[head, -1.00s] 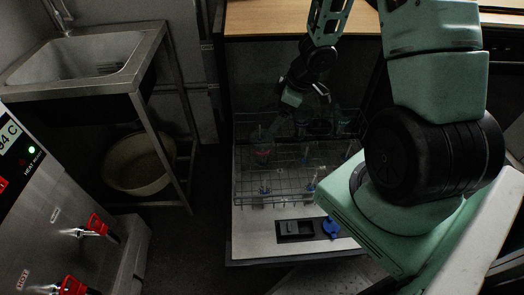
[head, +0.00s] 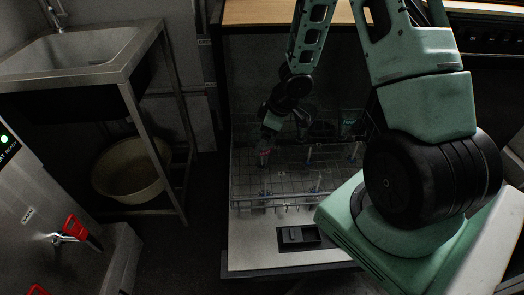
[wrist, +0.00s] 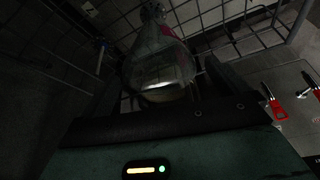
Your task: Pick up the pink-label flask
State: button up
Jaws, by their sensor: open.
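The pink-label flask (head: 265,156) is a clear glass flask in the left part of the wire rack. Its pink label shows just below my gripper (head: 267,143). In the wrist view the flask (wrist: 158,62) is large, with its neck toward the top and its broad end toward me. My open gripper (wrist: 160,92) has one dark finger on each side of the flask's broad end. I cannot tell whether either finger touches the glass. The picture is dark there.
The wire rack (head: 250,203) with upright pegs stands on a pulled-out pale door or shelf (head: 252,254). A green-tinted glass piece (head: 350,125) is at the rack's right. A sink (head: 75,55) and a basin (head: 130,168) are at the left.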

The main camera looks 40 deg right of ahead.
jog(key=shift+x, duration=0.8)
jog(key=shift+r, duration=0.1)
jog(key=c, duration=1.1)
jog(key=shift+o, duration=0.2)
